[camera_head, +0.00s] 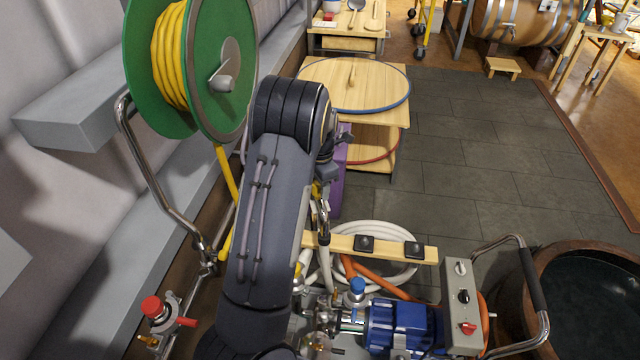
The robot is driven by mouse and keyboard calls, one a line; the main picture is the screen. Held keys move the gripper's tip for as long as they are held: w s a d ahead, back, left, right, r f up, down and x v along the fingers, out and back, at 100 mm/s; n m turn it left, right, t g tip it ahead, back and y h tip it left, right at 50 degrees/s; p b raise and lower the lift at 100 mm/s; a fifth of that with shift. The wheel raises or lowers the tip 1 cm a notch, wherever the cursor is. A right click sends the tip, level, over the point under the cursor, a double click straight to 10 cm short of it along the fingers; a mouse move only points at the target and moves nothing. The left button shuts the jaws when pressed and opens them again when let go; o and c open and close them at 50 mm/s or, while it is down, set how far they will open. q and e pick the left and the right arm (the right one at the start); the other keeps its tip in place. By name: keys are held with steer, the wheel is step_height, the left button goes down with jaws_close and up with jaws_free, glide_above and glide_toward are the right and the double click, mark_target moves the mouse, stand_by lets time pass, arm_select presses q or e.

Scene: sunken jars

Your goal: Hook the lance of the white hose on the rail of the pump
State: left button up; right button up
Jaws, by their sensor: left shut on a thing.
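The pump (395,325) has a blue motor and a grey switch box and stands at the bottom centre-right. Its pale wooden rail (340,243) runs across above the motor and carries two black clips (388,247). The white hose (375,230) lies coiled on the floor behind and below the rail. My left gripper (324,185) is partly hidden behind my own forearm. It is shut on the metal lance (323,222), which hangs steeply down near the rail's left end. Whether the lance touches the rail cannot be told. My right gripper is out of view.
An orange hose (355,272) passes under the rail. A green reel with yellow hose (190,70) stands at the upper left. An open vat (590,290) sits at the right. The tiled floor (480,150) between is clear.

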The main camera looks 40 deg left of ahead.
arm_select(q)
step_height(320, 180, down, 14)
steer(key=b, duration=0.8)
steer(key=shift+f, duration=0.55)
steer(key=shift+f, duration=0.15)
steer(key=shift+f, duration=0.4)
steer(key=shift+f, duration=0.25)
steer(key=o, duration=1.7)
steer(key=shift+o, duration=0.2)
